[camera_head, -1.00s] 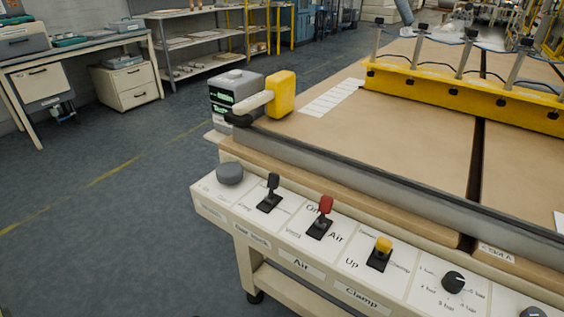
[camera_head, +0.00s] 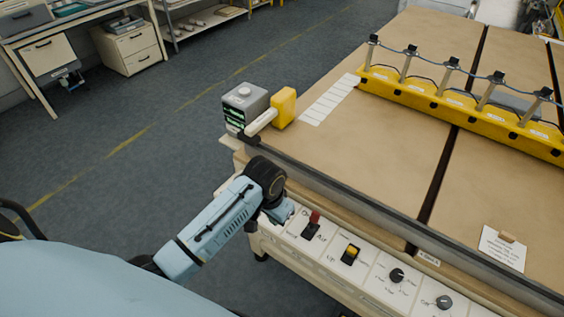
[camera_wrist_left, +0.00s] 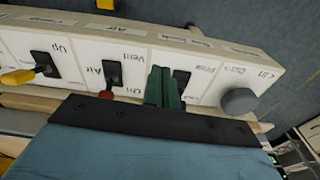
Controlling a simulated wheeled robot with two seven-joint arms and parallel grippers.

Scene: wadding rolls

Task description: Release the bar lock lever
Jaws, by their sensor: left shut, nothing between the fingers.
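The bar lock lever is the black one between the grey knob and the red lever on the cream control panel (camera_head: 370,272). In the head view my left arm covers it. In the left wrist view its black slot plate (camera_wrist_left: 183,77) shows just beside my fingers, and the lever itself is mostly hidden, so its position cannot be told. My left gripper (camera_wrist_left: 163,76) has dark green fingers, shut with nothing between them, over the panel at that plate; contact cannot be told. It also shows in the head view (camera_head: 281,209), partly hidden. My right gripper is not in view.
The red lever (camera_head: 312,222) and yellow lever (camera_head: 350,254) stand close by on the panel. The grey knob (camera_wrist_left: 239,101) is on the other side of my fingers. Above the panel lies the brown table (camera_head: 370,130) with a yellow bar (camera_head: 455,108) and a grey box (camera_head: 244,104).

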